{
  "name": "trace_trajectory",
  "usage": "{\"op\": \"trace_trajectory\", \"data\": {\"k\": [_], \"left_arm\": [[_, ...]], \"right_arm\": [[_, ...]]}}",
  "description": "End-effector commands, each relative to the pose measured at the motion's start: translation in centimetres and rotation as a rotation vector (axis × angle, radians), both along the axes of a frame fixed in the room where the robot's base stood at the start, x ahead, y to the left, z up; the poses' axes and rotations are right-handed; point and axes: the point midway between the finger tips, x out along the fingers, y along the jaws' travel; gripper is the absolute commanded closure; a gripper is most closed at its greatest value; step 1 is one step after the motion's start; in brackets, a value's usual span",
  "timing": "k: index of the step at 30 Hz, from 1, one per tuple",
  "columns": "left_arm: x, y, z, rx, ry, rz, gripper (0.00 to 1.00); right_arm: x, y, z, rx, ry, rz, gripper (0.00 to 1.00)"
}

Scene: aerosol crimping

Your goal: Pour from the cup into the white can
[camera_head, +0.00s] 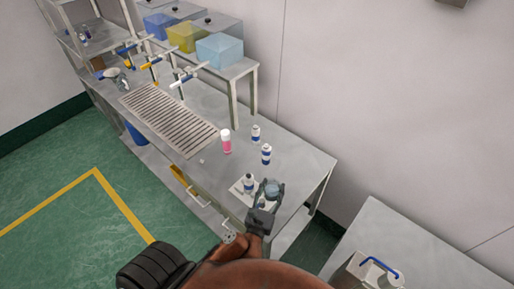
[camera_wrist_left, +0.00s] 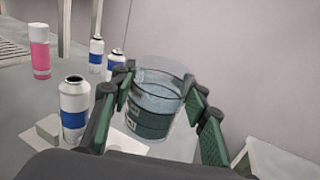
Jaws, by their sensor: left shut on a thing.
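My left gripper (camera_head: 269,196) is shut on a clear cup (camera_wrist_left: 158,92), one finger on each side of it in the left wrist view. In the head view the cup (camera_head: 273,188) is held above the near end of the bench. Its rim faces up and it looks nearly upright; I cannot tell how much liquid is in it. A white can with a blue band (camera_wrist_left: 75,108) stands upright just left of the cup, its top open and dark. This can (camera_head: 249,184) stands on or beside a white plate in the head view. My right gripper is not in view.
Two similar white-and-blue cans (camera_head: 266,153) (camera_head: 255,133) and a pink can with a white cap (camera_head: 227,143) stand farther back on the bench. A slatted drain (camera_head: 168,117) lies to the left. Coloured boxes (camera_head: 219,50) stand on a rear shelf. The bench's right end is clear.

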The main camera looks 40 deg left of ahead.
Motion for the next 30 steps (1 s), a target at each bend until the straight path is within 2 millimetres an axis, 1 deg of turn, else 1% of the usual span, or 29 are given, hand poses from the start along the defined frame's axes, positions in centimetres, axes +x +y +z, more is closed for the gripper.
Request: {"op": "trace_trajectory", "data": {"k": [1,5,9,12,15,18,22,26,30], "left_arm": [[0.8,1.1,1.5,-0.002,-0.003,0.049,0.85],[2.1,4.0,2.7,-0.002,-0.004,0.174,0.85],[3.1,6.6,4.3,-0.001,-0.003,0.307,0.85],[3.5,8.0,5.6,-0.002,-0.003,0.393,0.85],[3.8,9.0,6.7,-0.003,-0.003,0.464,0.85],[3.8,9.6,7.6,-0.003,-0.002,0.518,0.85],[3.8,10.1,8.1,-0.002,0.000,0.558,0.85],[3.8,10.2,8.1,-0.001,-0.001,0.571,0.85],[3.8,10.2,7.4,0.000,-0.001,0.571,0.85]], "right_arm": [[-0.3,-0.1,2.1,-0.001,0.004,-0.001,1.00],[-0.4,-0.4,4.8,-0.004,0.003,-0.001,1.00],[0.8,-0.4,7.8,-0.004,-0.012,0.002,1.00],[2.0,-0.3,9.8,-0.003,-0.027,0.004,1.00],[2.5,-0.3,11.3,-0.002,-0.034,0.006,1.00],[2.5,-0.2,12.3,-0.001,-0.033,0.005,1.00],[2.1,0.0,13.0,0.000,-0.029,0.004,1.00],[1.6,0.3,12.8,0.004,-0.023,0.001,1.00],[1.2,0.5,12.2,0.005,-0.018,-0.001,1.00]]}}
